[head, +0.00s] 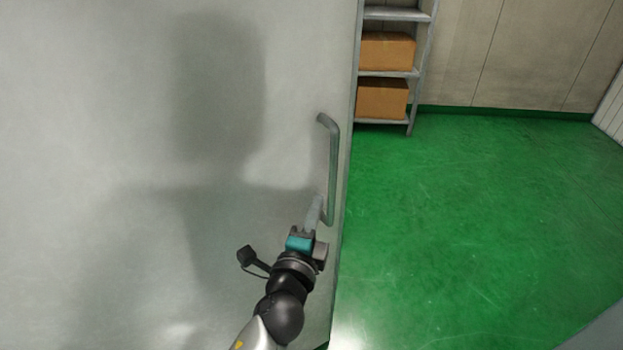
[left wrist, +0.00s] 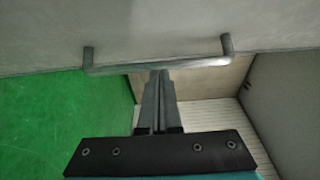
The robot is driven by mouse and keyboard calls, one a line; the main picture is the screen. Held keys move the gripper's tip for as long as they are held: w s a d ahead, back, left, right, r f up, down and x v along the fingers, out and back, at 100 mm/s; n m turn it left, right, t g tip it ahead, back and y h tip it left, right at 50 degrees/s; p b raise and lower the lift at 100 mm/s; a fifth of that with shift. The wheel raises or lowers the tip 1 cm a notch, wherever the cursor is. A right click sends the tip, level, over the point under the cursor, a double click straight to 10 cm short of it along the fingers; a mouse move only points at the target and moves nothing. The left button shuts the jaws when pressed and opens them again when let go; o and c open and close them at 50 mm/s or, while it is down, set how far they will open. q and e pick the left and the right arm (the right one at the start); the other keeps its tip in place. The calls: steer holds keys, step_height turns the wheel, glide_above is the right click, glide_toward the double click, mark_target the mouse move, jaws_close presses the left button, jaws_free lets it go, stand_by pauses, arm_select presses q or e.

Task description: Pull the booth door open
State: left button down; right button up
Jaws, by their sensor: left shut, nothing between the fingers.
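The booth door (head: 110,120) is a large pale grey panel filling the left half of the head view. Its upright bar handle (head: 333,170) is near the door's right edge and also crosses the top of the left wrist view (left wrist: 160,64). My left gripper (head: 317,203) is shut and empty, its fingertips at the lower part of the handle. In the left wrist view the closed fingers (left wrist: 159,76) end at the bar's near edge; I cannot tell whether they touch it. My right gripper is not in view.
Past the door's edge is open green floor (head: 470,210). A metal shelf rack (head: 398,14) with cardboard boxes (head: 382,98) stands behind, near a panelled beige wall (head: 530,50). A grey surface (head: 595,335) shows at the lower right corner.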

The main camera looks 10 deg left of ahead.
mark_target(316, 170)
arm_select(q)
steer(key=w, duration=0.2)
steer(key=w+a, duration=0.1)
steer(key=w, duration=0.1)
steer(key=w+a, duration=0.1)
steer(key=w, duration=0.1)
steer(key=shift+w+a, duration=0.1)
steer(key=shift+w, duration=0.3)
steer(key=shift+w+a, duration=0.3)
steer(key=shift+w, duration=0.05)
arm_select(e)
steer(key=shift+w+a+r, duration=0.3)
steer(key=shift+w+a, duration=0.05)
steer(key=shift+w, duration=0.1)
